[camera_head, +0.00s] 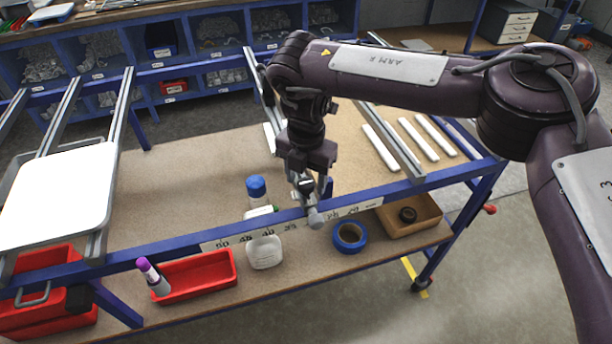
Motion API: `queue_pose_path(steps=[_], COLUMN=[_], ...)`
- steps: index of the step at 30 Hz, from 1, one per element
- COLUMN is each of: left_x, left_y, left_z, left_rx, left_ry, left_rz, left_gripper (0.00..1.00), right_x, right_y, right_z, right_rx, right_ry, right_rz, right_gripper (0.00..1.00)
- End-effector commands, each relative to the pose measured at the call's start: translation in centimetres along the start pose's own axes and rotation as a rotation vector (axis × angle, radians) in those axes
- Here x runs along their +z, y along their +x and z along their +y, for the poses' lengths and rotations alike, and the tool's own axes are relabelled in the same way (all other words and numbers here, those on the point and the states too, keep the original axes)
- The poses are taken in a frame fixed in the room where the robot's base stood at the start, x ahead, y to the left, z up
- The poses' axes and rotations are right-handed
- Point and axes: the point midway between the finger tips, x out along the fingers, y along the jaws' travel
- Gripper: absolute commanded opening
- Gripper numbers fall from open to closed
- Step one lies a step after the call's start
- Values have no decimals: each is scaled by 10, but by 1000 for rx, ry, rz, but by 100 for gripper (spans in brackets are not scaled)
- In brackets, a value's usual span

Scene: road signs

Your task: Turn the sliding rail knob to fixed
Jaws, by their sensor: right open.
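A small grey rounded knob (315,218) sits at the front blue beam, at the lower end of a sliding rail (256,85) that runs back across the bench frame. Its marking and turn position are too small to read. My right gripper (311,192) points down just above and behind the knob, open, with its fingers close to it. I cannot tell whether they touch it. The gripper and wrist hide part of the rail. My left gripper is not in view.
A numbered scale (226,242) runs along the front beam. A white panel (58,196) rests on the left rails. White strips (381,148) lie right.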

Motion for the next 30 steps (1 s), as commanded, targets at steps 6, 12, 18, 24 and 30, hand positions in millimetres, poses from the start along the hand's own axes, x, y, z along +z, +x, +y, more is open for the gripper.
queue_pose_path(steps=[6,12,18,24,30], left_x=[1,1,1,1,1], left_y=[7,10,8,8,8], left_z=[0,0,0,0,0], left_rx=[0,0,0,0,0], left_ry=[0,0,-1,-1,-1], left_rz=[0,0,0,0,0], left_gripper=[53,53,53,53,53], right_x=[1,1,0,0,0], right_y=[-22,-58,-77,-78,-78], right_z=[1,1,0,0,0], right_rx=[4,3,1,0,1], right_ry=[0,0,0,0,0], right_rz=[-3,-4,-2,-1,0], right_gripper=[56,56,56,56,56])
